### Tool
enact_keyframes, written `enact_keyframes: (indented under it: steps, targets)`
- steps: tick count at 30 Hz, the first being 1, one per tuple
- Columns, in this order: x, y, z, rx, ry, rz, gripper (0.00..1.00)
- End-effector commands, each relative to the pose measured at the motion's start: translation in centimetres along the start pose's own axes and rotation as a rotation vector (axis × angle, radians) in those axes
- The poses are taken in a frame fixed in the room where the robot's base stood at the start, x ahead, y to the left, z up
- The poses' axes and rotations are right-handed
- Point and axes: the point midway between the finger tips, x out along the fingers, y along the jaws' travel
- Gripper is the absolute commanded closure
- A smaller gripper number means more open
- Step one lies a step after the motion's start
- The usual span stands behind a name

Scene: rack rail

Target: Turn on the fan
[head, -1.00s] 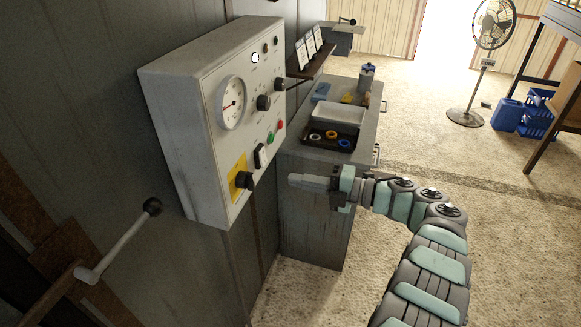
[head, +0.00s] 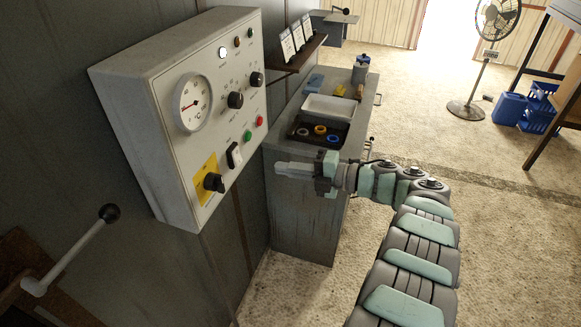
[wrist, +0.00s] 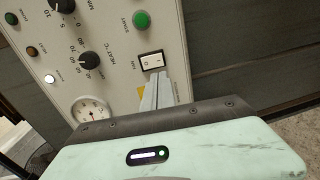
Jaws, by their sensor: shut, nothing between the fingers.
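The white control panel (head: 150,140) is mounted on the dark wall at left in the head view. Its fan switch is a black-framed white rocker (head: 235,154), between the green button and the yellow-plated black knob. In the wrist view the rocker (wrist: 152,61) has "FAN" printed beside it. My gripper (head: 279,168) is shut and empty, to the right of the panel in the head view. In the wrist view its fingertips (wrist: 158,77) point at the panel just below the rocker. I cannot tell whether they touch, or which way the rocker is set.
A green button (wrist: 141,20) and the HEAT knob (wrist: 89,64) lie near the rocker. A lever with a black ball (head: 110,213) sticks out at lower left. A grey cabinet (head: 300,225) stands behind my gripper. A pedestal fan (head: 490,50) stands far right on open floor.

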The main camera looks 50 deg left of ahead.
Motion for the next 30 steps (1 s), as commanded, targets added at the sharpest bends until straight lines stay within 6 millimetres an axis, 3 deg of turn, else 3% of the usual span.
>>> enact_keyframes:
  steps: [6, 13, 18, 30]
  targets:
    - [5.0, 0.1, -0.1, 0.003, 0.003, 0.001, 1.0]
    - [8.6, 0.1, 0.0, 0.0, -0.001, 0.0, 1.0]
    - [9.7, 0.0, 0.0, -0.001, -0.001, 0.0, 1.0]
    - [10.1, -0.1, 0.0, -0.001, 0.001, 0.002, 1.0]
